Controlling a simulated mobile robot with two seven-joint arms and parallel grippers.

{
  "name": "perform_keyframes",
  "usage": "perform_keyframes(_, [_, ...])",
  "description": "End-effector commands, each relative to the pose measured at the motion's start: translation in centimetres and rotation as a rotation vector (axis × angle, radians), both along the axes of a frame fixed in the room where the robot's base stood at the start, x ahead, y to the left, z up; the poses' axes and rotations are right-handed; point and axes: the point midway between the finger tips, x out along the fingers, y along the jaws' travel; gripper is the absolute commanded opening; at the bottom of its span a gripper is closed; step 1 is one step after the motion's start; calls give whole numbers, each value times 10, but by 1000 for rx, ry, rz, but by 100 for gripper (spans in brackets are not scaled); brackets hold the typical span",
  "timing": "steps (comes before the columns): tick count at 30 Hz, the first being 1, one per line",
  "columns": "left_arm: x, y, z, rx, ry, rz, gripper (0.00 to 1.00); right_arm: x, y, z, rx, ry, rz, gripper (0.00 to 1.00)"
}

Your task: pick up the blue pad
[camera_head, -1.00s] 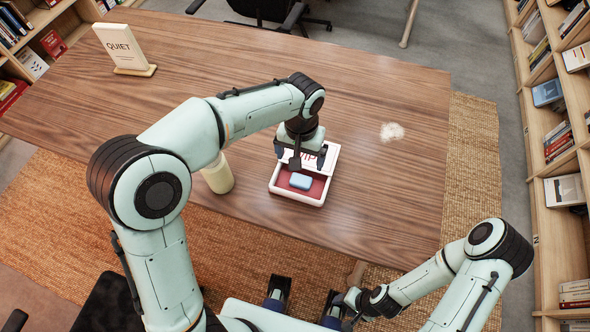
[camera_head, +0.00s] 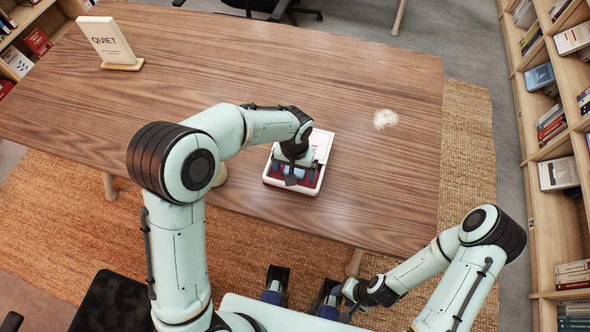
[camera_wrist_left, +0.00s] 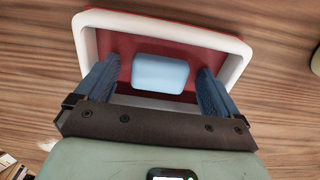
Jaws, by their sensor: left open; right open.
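The blue pad (camera_wrist_left: 160,73) lies on the red floor of a white-rimmed tray (camera_wrist_left: 243,62). In the head view the pad (camera_head: 298,172) is mostly hidden behind my left gripper (camera_head: 292,175). In the left wrist view my left gripper (camera_wrist_left: 158,88) is open, with one blue finger on each side of the pad and a gap between each finger and the pad. The fingers reach inside the tray rim. My right gripper (camera_head: 347,298) is open and empty at the lower right, off the table, far from the pad.
The tray stands on a wooden table (camera_head: 250,60). A cream bottle (camera_head: 221,175) close to its left is mostly hidden by my left arm. A QUIET sign (camera_head: 108,42) stands at the far left. A whitish patch (camera_head: 385,118) lies right of the tray. Bookshelves line both sides.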

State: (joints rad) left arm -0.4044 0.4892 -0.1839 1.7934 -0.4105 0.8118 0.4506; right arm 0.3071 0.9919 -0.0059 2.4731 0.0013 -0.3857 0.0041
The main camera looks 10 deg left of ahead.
Motion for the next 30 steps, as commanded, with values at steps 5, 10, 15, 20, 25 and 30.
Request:
perform_keyframes(5, [0, 0, -1, 0, 0, 0, 96, 0, 0, 0, 0, 0, 0, 51])
perform_keyframes(10, [0, 0, -1, 0, 0, 0, 57, 0, 0, 0, 0, 0, 0, 51])
perform_keyframes(15, [0, 0, -1, 0, 0, 0, 36, 0, 0, 0, 0, 0, 0, 51])
perform_keyframes(20, [0, 0, -1, 0, 0, 0, 36, 0, 0, 0, 0, 0, 0, 51])
perform_keyframes(25, [0, 0, 6, 0, -2, 0, 36, 0, 0, 1, 0, 0, 0, 51])
perform_keyframes(30, [1, 0, 27, -1, -4, -1, 36, 1, 0, 3, 0, -1, 0, 51])
